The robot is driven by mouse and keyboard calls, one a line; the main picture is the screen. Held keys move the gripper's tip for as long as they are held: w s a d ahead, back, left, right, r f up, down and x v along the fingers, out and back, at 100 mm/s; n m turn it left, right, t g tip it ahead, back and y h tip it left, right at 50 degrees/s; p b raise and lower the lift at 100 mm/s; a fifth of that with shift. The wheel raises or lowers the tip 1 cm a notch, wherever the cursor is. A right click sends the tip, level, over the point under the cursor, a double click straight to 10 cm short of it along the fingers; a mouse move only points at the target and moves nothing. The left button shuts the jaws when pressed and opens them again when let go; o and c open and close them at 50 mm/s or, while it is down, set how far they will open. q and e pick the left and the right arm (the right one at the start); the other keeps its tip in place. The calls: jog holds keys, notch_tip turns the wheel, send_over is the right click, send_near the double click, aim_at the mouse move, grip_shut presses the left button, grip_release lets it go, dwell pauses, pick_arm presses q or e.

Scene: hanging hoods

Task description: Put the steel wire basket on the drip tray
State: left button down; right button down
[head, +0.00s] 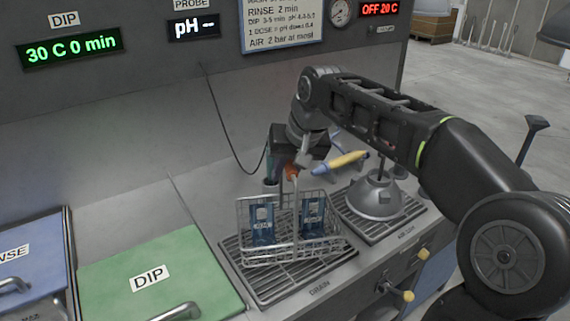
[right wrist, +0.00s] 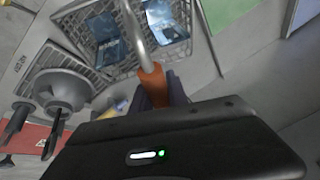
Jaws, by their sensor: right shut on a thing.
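The steel wire basket (head: 290,251) is upright over the drip tray (head: 272,290) marked DRAIN, with blue parts in it. I cannot tell whether its base touches the slats or hangs just above them. My right gripper (head: 291,170) is above the basket, shut on its tall handle. In the right wrist view the orange grip of the handle (right wrist: 151,78) is between the fingers of my right gripper (right wrist: 155,90), and the basket is partly cut off at the top. My left gripper is not in view.
A grey conical fixture (head: 376,197) stands on a second grating to the right, with a yellow-and-blue tool (head: 341,162) near it. A green DIP lid (head: 160,275) and a blue lid (head: 30,262) are at left. Yellow-tipped valves (head: 407,295) stick out in front.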

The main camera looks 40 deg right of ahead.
jog(key=shift+f, duration=1.7)
jog(key=c, duration=1.8)
grip_release()
jog(key=shift+f, duration=0.25)
jog(key=o, duration=0.5)
jog(key=v, duration=1.2)
jog(key=shift+r, duration=0.15)
